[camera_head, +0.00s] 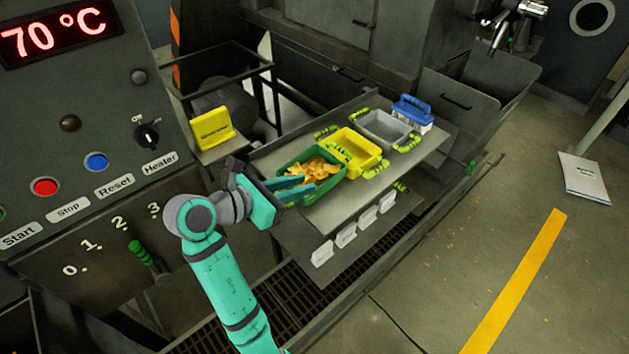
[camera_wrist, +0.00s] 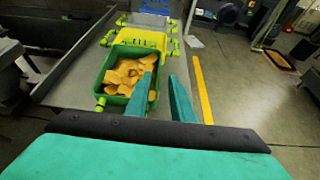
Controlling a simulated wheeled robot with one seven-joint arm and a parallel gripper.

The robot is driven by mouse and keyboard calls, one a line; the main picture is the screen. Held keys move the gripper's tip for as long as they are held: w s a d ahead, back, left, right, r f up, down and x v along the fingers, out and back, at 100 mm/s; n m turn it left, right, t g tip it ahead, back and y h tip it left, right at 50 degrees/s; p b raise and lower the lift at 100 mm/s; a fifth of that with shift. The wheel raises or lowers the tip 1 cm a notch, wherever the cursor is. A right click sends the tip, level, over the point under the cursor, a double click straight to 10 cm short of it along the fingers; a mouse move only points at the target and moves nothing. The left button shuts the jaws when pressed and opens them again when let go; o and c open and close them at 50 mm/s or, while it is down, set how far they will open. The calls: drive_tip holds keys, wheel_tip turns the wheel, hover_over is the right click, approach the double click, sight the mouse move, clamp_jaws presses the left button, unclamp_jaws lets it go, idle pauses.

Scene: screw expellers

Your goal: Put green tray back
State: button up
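The green tray (camera_head: 333,185) stands at the left end of the metal shelf and holds several yellow-orange chunks (camera_head: 318,168). It also shows in the wrist view (camera_wrist: 108,104), upright. My gripper (camera_head: 319,173) is at the tray, with its teal fingers apart. In the wrist view my gripper (camera_wrist: 162,70) has one finger over the right part of the tray and the other outside its right wall. I cannot tell whether either finger touches the tray. Part of the tray is hidden by the fingers.
A yellow tray (camera_head: 352,140), a grey tray (camera_head: 384,124) and a blue-handled item (camera_head: 412,108) stand in line along the shelf (camera_head: 335,208). White labels (camera_head: 346,235) hang on its front. A control panel (camera_head: 95,125) stands at left. Floor at right is mostly free.

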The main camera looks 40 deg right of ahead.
drive_tip(key=v, duration=0.3)
drive_tip(key=shift+a+r, duration=0.1)
drive_tip(key=shift+a, duration=0.1)
drive_tip(key=shift+d, duration=0.1)
idle(0.4)
